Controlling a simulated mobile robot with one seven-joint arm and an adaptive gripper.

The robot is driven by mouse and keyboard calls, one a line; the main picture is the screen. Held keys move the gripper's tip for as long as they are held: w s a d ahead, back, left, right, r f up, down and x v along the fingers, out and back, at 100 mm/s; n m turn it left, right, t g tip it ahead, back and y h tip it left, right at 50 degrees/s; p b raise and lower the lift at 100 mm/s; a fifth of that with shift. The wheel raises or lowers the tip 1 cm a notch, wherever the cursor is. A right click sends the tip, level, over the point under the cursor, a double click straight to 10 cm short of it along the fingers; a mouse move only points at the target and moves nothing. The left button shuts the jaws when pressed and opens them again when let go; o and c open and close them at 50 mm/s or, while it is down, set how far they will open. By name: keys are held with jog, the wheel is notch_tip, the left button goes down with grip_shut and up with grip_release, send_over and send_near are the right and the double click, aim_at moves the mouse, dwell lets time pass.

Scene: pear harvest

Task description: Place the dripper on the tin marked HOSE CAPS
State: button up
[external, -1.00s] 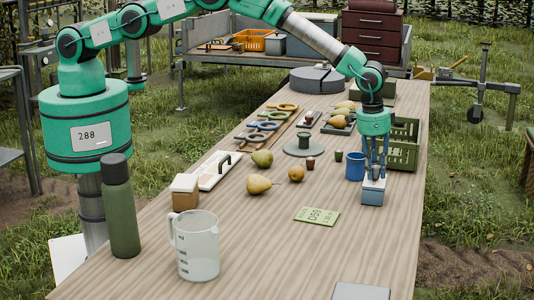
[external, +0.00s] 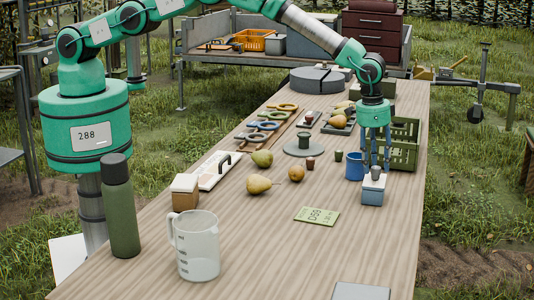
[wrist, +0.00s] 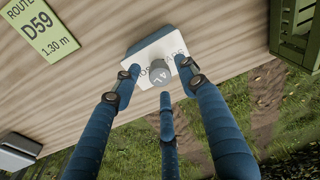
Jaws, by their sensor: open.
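The tin (external: 372,197) is a small blue box with a white top, on the right side of the wooden table. In the wrist view the tin (wrist: 146,48) shows upside-down lettering on its white face, partly covered, that seems to read HOSE CAPS. The dripper (wrist: 160,72), a small grey cylinder marked 4L, rests on that white top; the dripper (external: 375,172) also shows there in the external view. My gripper (wrist: 160,88) is open, its blue fingers spread around the dripper and apart from it. In the external view my gripper (external: 375,163) is just above the tin.
A blue mug (external: 354,167) stands close left of the tin, and a green crate (external: 402,155) behind it. A green ROUTE D59 card (external: 317,216) lies in front. Pears (external: 259,184) and a measuring jug (external: 197,250) are to the left. The table's right edge is near.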

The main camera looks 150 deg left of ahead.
notch_tip(320, 180, up, 10)
jog(key=d, duration=0.1)
jog(key=shift+s+f, duration=0.25)
dwell(0.7)
jog(key=shift+r, duration=0.1)
